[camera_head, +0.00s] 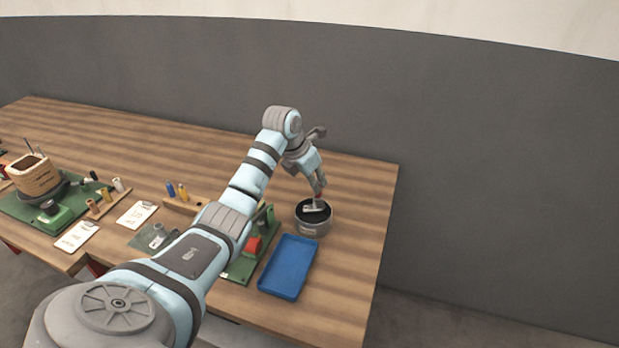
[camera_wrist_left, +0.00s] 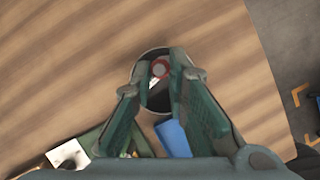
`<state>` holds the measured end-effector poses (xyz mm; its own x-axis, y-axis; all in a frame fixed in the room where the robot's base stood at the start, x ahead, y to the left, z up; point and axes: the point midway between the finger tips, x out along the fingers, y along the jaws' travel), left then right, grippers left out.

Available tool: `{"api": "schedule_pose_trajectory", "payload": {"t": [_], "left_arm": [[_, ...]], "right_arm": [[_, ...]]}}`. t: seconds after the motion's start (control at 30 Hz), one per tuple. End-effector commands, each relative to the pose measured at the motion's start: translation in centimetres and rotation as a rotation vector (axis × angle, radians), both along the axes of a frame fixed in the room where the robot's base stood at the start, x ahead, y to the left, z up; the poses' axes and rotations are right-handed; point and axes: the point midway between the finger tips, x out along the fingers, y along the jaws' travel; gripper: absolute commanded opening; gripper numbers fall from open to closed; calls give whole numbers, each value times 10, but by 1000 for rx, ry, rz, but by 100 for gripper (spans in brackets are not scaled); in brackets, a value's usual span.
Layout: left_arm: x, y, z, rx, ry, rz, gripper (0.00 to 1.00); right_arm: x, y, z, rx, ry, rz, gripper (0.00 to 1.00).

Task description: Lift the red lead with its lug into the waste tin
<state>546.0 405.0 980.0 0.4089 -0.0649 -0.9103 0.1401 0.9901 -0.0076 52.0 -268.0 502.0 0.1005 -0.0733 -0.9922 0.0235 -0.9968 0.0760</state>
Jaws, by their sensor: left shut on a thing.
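The round grey waste tin (camera_head: 312,229) stands on the table near its right end, with a dark inside. My left gripper (camera_head: 318,190) is directly over the tin, pointing down, and shut on the red lead. In the left wrist view the red lead (camera_wrist_left: 160,67) shows as a red ring end-on between the fingertips, over the tin's opening. A pale grey flat piece that looks like the lug (camera_head: 314,207) shows below the fingers against the tin's dark inside. I cannot tell whether it touches the tin. My right gripper is not in view.
A blue tray (camera_head: 288,268) lies just in front of the tin. A wound coil (camera_head: 34,175) on a green base stands far left. The table behind the tin is clear.

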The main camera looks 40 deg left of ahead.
Motion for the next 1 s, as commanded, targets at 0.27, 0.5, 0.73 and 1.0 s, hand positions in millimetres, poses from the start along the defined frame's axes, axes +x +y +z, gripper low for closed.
{"api": "schedule_pose_trajectory", "payload": {"t": [0.27, 0.5, 0.73, 1.0], "left_arm": [[0, 0, -15, -1, 1, 0, 0], [0, 0, -28, 0, 0, 0, 0], [0, 0, -39, -1, 1, 0, 0], [0, 0, -43, -1, 0, 0, 0]], "right_arm": [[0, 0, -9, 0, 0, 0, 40], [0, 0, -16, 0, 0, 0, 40], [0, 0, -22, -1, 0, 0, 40], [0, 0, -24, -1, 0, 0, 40]]}}
